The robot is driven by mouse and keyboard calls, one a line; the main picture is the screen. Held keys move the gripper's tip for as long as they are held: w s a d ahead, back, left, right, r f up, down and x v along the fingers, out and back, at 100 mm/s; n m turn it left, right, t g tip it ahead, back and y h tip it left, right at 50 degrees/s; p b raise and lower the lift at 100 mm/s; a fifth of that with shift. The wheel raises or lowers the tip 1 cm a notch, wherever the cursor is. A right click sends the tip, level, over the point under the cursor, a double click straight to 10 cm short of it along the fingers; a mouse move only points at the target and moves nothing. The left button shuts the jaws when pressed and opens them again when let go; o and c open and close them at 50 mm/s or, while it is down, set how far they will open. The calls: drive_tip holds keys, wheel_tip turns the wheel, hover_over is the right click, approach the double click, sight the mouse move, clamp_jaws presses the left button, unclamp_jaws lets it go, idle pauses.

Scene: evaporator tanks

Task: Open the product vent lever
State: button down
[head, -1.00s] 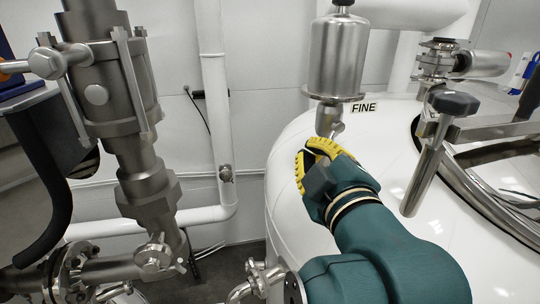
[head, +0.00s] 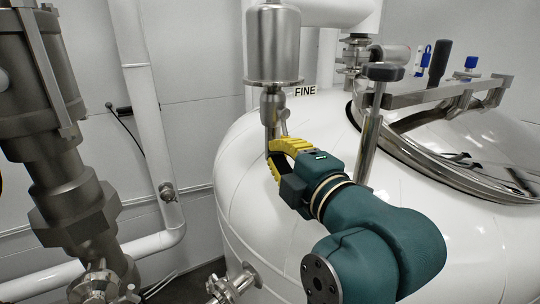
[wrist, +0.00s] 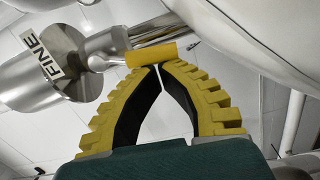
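A steel vent fitting with a cylindrical canister (head: 273,45) stands on the far left of the white tank, with a thin stem (head: 271,108) below it. In the wrist view a short yellow cylinder (wrist: 152,53), which looks like the lever's grip, lies at the end of a steel pipe piece (wrist: 112,45). My gripper (head: 270,153) is at the lower stem. In the wrist view its yellow fingers bow outward and their tips (wrist: 160,66) come together right at the yellow cylinder, with only a thin gap. I see nothing between the fingers; whether the tips touch the cylinder I cannot tell.
The white tank (head: 240,190) fills the right, with a steel hatch (head: 450,160) and a black-knobbed post (head: 385,72). A thick steel valve pipe (head: 70,180) stands at left, with white wall piping behind.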

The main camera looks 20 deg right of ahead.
idle(0.8)
drive_tip(key=s+a+b, duration=0.2)
drive_tip(key=s, duration=0.9)
drive_tip(key=shift+s+a+r+b, duration=0.15)
drive_tip(key=shift+a+r+b, duration=0.05)
drive_tip(key=shift+a+b, duration=0.2)
